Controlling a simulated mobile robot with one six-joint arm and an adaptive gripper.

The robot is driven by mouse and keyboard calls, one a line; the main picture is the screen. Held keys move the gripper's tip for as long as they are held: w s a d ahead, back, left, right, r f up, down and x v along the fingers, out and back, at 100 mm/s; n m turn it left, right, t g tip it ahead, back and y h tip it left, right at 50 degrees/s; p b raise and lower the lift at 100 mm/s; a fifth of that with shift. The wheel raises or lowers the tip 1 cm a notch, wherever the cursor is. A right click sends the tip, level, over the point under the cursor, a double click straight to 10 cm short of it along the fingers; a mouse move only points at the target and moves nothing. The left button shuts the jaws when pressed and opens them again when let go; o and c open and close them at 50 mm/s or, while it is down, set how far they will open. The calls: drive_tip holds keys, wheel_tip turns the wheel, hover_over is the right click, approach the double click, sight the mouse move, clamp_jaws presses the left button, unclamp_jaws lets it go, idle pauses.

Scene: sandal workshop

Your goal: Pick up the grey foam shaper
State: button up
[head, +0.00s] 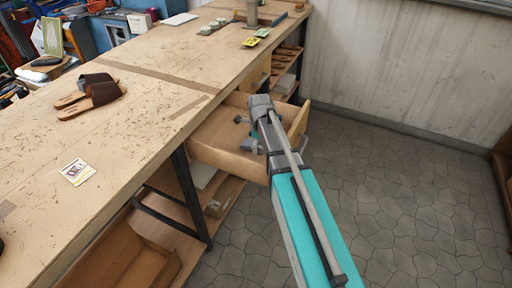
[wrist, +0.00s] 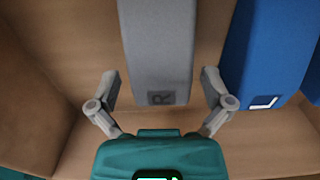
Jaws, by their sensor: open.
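The grey foam shaper (wrist: 158,50) is a long grey block with a dark letter R near its close end, lying in an open wooden drawer (wrist: 85,125). My gripper (wrist: 161,88) is open, with one finger on each side of the block's close end. A gap shows on both sides, so the fingers do not appear to touch it. In the head view my gripper (head: 250,133) reaches into the open drawer (head: 222,158) under the workbench. The shaper is not clearly seen in that view.
A blue block (wrist: 268,50) lies in the drawer just right of my right finger. The drawer's left wall (wrist: 30,100) stands to the left. On the workbench (head: 130,140) are brown sandals (head: 92,95) and a small card (head: 77,172). The stone floor (head: 400,200) at right is clear.

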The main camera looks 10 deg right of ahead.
idle(0.3)
drive_tip(key=c, duration=0.7)
drive_tip(key=shift+r, duration=0.15)
wheel_tip(320, 180, up, 10)
drive_tip(key=p, duration=1)
idle(0.7)
wheel_tip(320, 180, up, 18)
drive_tip(key=p, duration=1.8)
drive_tip(key=shift+f, duration=0.2)
drive_tip(key=shift+s, duration=0.1)
